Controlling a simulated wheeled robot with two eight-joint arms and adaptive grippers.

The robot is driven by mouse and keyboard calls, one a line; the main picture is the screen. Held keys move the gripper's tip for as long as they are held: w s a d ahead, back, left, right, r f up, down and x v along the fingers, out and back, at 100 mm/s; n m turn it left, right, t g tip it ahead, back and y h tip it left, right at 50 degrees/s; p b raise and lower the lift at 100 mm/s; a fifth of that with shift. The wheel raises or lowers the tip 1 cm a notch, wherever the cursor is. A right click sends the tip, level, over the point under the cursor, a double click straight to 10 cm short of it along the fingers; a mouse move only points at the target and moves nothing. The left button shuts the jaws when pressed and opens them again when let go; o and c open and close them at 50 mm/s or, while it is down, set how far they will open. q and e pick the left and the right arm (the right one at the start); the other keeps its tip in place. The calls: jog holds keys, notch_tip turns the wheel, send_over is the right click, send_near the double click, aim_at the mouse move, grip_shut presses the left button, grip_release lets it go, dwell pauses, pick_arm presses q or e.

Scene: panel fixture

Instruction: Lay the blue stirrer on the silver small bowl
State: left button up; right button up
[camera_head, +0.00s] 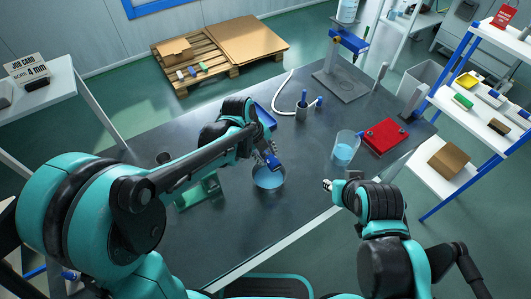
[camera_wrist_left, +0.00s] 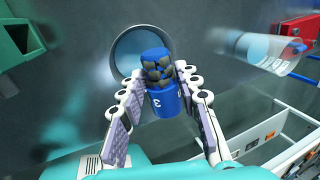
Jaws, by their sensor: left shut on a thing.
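The blue stirrer (camera_wrist_left: 165,88), a blue body marked "3" with dark grip pads, is between the fingers of my left gripper (camera_wrist_left: 160,92) in the wrist view. In the head view the stirrer (camera_head: 272,161) is over the small round bowl (camera_head: 268,184). My left gripper (camera_head: 266,150) is shut on it. The bowl also shows in the wrist view (camera_wrist_left: 117,50), partly covered by the stirrer. Whether the stirrer touches the rim is unclear. My right gripper (camera_head: 327,185) is near the table's front edge; its finger opening cannot be made out.
A clear beaker of blue liquid (camera_head: 344,150) and a red box (camera_head: 385,137) stand right of the bowl. A green fixture (camera_head: 199,191) is left. The front left tabletop is bare.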

pick_arm(q)
notch_tip(320, 180, down, 6)
jog(key=b, duration=0.4)
jog(key=o, duration=1.3)
jog(key=v, duration=1.2)
jog(key=s+a+f+n+t+y, duration=0.1)
jog(key=s+a+n, duration=0.5)
jog(key=n, duration=0.8)
jog(key=s+a+f+n+t+y, duration=0.1)
jog(key=s+a+n+t, duration=0.3)
jog(key=n, duration=1.1)
jog(key=shift+s+a+y, duration=0.5)
jog(key=shift+s+a, duration=1)
jog(key=shift+a, duration=0.4)
